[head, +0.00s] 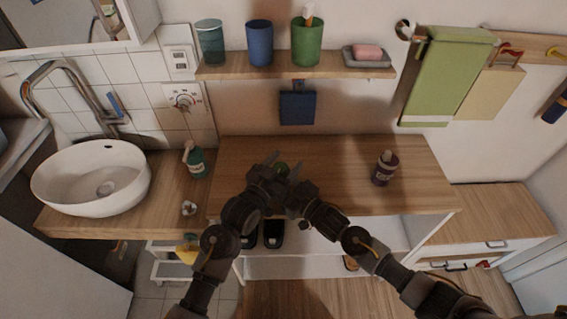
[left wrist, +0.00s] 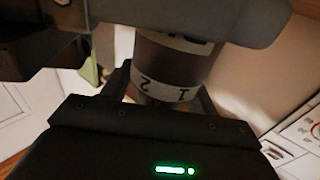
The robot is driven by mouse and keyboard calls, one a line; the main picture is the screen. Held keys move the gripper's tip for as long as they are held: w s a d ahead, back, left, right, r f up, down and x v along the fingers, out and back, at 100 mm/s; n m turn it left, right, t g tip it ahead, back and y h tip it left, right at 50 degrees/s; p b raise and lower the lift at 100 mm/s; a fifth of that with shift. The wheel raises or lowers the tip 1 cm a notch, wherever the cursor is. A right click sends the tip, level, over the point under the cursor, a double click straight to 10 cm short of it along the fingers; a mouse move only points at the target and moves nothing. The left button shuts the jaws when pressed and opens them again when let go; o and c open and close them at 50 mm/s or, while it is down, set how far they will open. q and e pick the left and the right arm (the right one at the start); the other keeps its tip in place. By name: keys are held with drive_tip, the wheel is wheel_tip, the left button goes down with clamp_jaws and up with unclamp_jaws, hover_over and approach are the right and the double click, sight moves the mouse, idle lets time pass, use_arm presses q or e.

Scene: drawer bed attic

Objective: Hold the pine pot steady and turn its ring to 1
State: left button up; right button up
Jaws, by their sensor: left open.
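The pine pot (left wrist: 180,62) is a brown cylinder in the left wrist view; its pale ring (left wrist: 172,90) shows the marks 2 and 1, upside down. My right gripper (head: 292,172) is at the pot from the right. A grey gripper part crosses in front of the pot in the left wrist view. Whether the right jaws are closed is hidden.
The wooden counter (head: 340,170) is mostly clear. A purple bottle (head: 385,168) stands to the right, a green dispenser (head: 195,160) to the left beside the white basin (head: 92,178). A shelf (head: 296,72) with several cups hangs above.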

use_arm(q)
drive_tip(key=c, duration=1)
drive_tip(key=shift+g+h, duration=0.3)
drive_tip(key=shift+h, duration=0.1)
drive_tip(key=m+g+h, duration=0.3)
drive_tip(key=shift+s+d+m, duration=0.1)
drive_tip(key=shift+d+m, duration=0.1)
drive_tip(key=shift+m, duration=0.1)
drive_tip(key=shift+s+d+m+g+h, duration=0.1)
drive_tip(key=shift+m+g+h, duration=0.45)
drive_tip(key=shift+g, duration=0.25)
drive_tip(key=shift+s+d+m+g+h, duration=0.1)
drive_tip(key=shift+m+g+h, duration=0.4)
drive_tip(key=shift+g, duration=0.3)
